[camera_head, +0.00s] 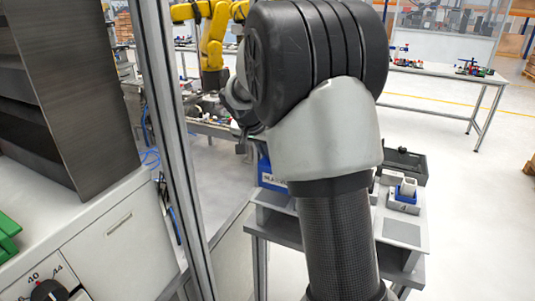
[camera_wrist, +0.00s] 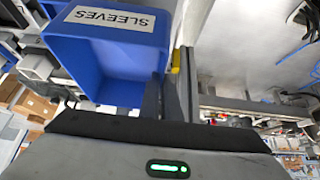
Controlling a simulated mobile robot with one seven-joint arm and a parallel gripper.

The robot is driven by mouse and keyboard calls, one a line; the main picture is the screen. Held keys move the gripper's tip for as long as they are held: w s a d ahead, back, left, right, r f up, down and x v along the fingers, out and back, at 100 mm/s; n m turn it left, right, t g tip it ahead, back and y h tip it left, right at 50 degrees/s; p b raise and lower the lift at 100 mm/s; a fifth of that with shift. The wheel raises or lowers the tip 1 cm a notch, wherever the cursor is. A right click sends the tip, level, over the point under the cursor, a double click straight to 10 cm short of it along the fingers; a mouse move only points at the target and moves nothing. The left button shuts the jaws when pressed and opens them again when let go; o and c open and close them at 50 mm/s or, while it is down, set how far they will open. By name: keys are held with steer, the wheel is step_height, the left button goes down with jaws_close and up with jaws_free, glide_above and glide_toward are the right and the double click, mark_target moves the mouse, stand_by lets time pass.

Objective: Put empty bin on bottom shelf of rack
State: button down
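The blue bin with a white SLEEVES label shows in the wrist view (camera_wrist: 110,58), at the left of my fingers. A part of it shows in the head view (camera_head: 265,168), left of my arm and above a grey stand; the rest is hidden by my arm. My gripper (camera_wrist: 166,98) is at the bin's edge, its dark fingers close together and seemingly closed on the wall. I see no contents in the bin, but its whole inside is not visible. A dark shelf unit (camera_head: 85,85) stands at the left; I cannot tell whether it is the rack.
The grey stand (camera_head: 405,232) carries a small grey and blue bin (camera_head: 406,193) and a dark box (camera_head: 405,163). A metal post (camera_head: 175,150) rises left of my arm. A white cabinet (camera_head: 120,245) stands at the left. Open floor lies at the right.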

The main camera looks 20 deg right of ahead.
steer(key=shift+f, duration=0.2)
steer(key=c, duration=2)
jaws_free()
